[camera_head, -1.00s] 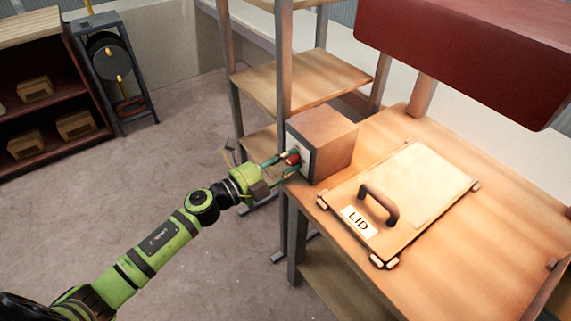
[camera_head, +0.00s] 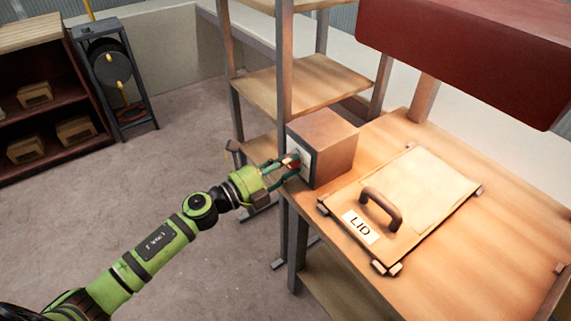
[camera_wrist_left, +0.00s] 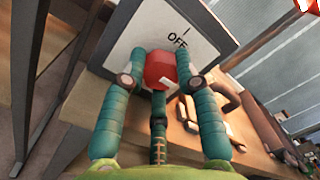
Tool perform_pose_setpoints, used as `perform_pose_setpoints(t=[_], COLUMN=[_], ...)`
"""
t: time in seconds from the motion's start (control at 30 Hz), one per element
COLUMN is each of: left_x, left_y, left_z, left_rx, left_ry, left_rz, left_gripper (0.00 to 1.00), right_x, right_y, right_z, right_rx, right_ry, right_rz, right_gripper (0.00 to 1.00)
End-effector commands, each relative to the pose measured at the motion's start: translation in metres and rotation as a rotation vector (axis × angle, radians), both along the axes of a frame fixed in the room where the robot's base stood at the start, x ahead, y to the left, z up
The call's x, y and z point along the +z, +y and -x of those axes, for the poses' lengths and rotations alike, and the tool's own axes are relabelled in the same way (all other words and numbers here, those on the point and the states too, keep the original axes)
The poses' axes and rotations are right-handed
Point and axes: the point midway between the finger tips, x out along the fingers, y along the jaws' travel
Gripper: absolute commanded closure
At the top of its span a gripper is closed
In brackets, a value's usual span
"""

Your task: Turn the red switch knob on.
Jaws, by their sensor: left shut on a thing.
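The red switch knob (camera_wrist_left: 160,70) is on the pale front plate (camera_wrist_left: 125,32) of a brown box, which stands on the wooden bench's left corner. The knob also shows small in the head view (camera_head: 294,164). The word OFF and a short mark are on the plate beside the knob in the wrist view. My left gripper (camera_head: 285,167) reaches the plate from the left. Part of the knob is hidden by the fingers. My right gripper is not in view.
A flat wooden lid (camera_head: 433,187) with a dark handle, labelled LID, lies on the bench right of the box. Open shelving (camera_head: 270,85) stands behind the box. A red panel (camera_head: 470,50) overhangs the bench. The floor (camera_head: 190,150) around my left arm is clear.

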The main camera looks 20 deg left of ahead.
Motion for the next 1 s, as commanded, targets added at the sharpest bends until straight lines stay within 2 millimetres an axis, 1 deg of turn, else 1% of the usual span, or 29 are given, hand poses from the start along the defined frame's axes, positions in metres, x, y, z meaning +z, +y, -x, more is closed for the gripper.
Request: perform_pose_setpoints(t=[0.03, 0.07, 0.1, 0.4, 0.53, 0.67, 0.8, 1.0], left_x=[-0.003, -0.003, -0.003, -0.002, -0.004, -0.005, -0.007, -0.007], left_y=[-0.006, -0.006, -0.006, -0.002, 0.003, 0.015, 0.031, 0.053], left_z=[0.004, 0.004, 0.004, 0.002, 0.008, 0.024, 0.047, 0.076], left_rx=[-0.017, -0.017, -0.017, -0.008, -0.007, -0.007, -0.007, -0.009], left_ry=[0.004, 0.004, 0.004, 0.004, 0.007, 0.008, 0.009, 0.007], left_rz=[-0.002, -0.002, -0.001, 0.0, 0.001, -0.002, 0.0, -0.002], left_gripper=[0.65, 0.53, 0.46, 0.46, 0.46, 0.46, 0.46, 0.46], right_x=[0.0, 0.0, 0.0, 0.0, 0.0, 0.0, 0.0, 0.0], right_y=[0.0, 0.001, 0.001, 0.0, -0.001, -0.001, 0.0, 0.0], right_z=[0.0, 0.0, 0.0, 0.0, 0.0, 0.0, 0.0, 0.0], right_rx=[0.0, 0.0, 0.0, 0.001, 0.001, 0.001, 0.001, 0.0], right_ry=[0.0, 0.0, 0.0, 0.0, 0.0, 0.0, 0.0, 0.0], right_rz=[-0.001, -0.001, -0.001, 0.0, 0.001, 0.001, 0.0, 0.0], right_gripper=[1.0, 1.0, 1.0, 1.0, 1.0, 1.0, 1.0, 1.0])
